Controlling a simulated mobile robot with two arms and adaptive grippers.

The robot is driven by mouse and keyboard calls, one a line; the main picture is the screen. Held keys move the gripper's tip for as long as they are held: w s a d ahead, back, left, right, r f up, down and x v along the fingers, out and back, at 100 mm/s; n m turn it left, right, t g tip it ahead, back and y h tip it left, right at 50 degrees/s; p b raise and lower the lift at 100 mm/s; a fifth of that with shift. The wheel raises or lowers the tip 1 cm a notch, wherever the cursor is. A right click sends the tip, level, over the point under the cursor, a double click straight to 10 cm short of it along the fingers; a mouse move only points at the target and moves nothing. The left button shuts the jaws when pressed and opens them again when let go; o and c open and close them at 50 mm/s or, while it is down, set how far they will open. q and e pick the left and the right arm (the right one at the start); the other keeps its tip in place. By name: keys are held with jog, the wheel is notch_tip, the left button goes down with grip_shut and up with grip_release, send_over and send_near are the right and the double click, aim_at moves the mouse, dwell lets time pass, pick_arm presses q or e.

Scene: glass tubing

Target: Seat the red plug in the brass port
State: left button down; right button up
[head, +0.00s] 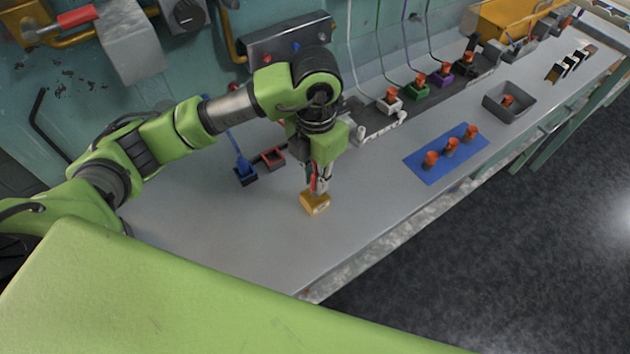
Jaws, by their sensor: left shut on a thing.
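The brass port (314,206) is a small golden block on the grey bench, below my left gripper. My left gripper (318,186) points straight down over it and is shut on the red plug (312,180), of which only a narrow red strip shows between the fingers. The plug's lower end is at or just above the top of the brass port. The fingers hide the contact, so I cannot tell whether the plug is in the port. My right gripper is not in view.
A blue mat (425,174) with orange-red pieces, a grey tray (522,112) and several coloured ports with cables lie to the right. The bench front is clear.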

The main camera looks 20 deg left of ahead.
aim_at(315, 187)
pick_arm(q)
jog(key=f, duration=0.1)
jog(key=f+p, duration=0.2)
jog(key=shift+w+a+f, duration=0.15)
jog(key=shift+w+a, duration=0.1)
jog(key=shift+f, duration=0.25)
jog(key=shift+f, duration=0.1)
jog(key=shift+f, duration=0.15)
jog(key=c, duration=1.9)
grip_release()
